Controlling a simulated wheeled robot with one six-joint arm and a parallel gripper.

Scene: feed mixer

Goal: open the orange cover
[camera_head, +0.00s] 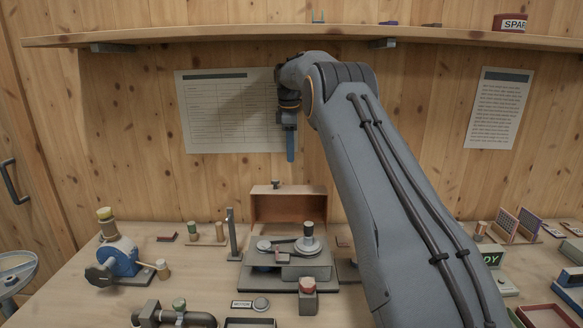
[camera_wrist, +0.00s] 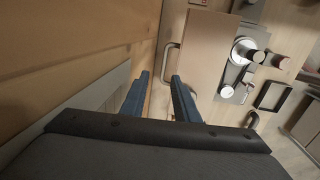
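The orange cover (camera_head: 290,209) stands raised behind the grey base with its pulleys and belt, its orange-brown inner side facing the head camera. A small handle (camera_head: 275,184) shows at its top edge. In the wrist view, the cover appears as a tan panel (camera_wrist: 193,55) with a grey bar handle (camera_wrist: 168,62) at its left edge. My gripper (camera_head: 290,160) points down above the cover, apart from it. In the wrist view, the two blue fingers of my gripper (camera_wrist: 159,78) are spread, with nothing held between them.
A red-topped button (camera_head: 307,286) and a grey post (camera_head: 232,235) stand near the grey machine base (camera_head: 285,275). A blue hand-cranked device (camera_head: 119,258) stands at the left. A shelf (camera_head: 250,34) runs above my gripper, and the wooden wall is close behind.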

